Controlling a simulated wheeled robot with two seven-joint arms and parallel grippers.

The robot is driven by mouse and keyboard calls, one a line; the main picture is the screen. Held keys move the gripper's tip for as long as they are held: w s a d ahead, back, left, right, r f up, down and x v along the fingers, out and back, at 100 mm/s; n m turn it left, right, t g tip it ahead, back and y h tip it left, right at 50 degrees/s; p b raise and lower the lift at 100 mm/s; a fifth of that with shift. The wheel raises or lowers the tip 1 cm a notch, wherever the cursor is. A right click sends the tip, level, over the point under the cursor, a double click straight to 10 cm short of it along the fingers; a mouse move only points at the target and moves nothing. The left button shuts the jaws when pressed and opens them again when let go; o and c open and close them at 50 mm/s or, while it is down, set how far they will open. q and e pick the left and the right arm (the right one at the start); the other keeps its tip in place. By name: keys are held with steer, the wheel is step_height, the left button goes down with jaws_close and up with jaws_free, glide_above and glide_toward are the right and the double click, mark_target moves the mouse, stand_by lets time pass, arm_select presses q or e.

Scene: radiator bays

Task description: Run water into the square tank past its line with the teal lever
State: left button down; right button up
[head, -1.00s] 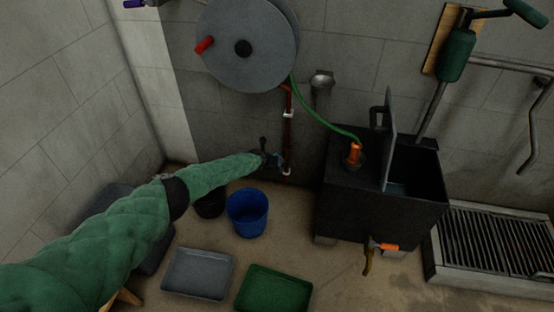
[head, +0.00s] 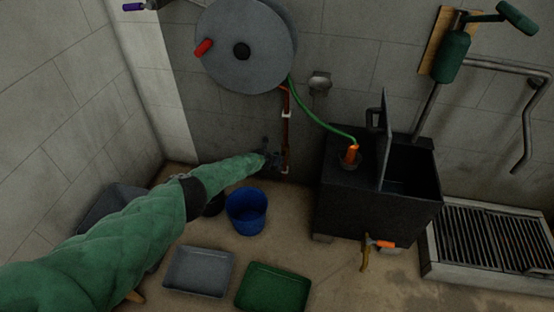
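The square tank (head: 340,205) is dark and stands against the wall at right, its lid tilted up and its right part open. A green hose (head: 318,119) runs from the wall reel to an orange nozzle (head: 351,154) at the tank's top left. My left gripper (head: 272,160) is small and dark, at the end of my green-sleeved arm, beside the lower end of a rusty pipe (head: 286,130) on the wall. Whether it touches anything there is unclear. I cannot make out a teal lever or the tank's line. My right gripper is out of view.
A reel (head: 243,45) with a red handle hangs on the wall. A blue bucket (head: 246,211), a grey tray (head: 199,271) and a green tray (head: 272,288) are on the floor. An orange-handled tap (head: 383,244) sticks out of the tank's front. A floor grate (head: 492,240) lies right.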

arm_select(q)
steer(key=shift+s+d+f, duration=0.1)
steer(key=shift+s, duration=0.05)
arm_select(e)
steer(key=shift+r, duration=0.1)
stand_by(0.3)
arm_select(q)
steer(key=c, duration=1.2)
jaws_free()
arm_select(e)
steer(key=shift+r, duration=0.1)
arm_select(q)
steer(key=p+v, duration=0.7)
steer(key=p, duration=0.3)
steer(key=shift+r+p, duration=0.3)
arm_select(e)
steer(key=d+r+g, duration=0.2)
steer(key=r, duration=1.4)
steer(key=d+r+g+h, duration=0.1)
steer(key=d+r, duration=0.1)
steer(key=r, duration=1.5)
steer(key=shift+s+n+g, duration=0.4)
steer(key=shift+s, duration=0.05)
arm_select(q)
steer(key=shift+s+a, duration=0.2)
steer(key=shift+a, duration=0.05)
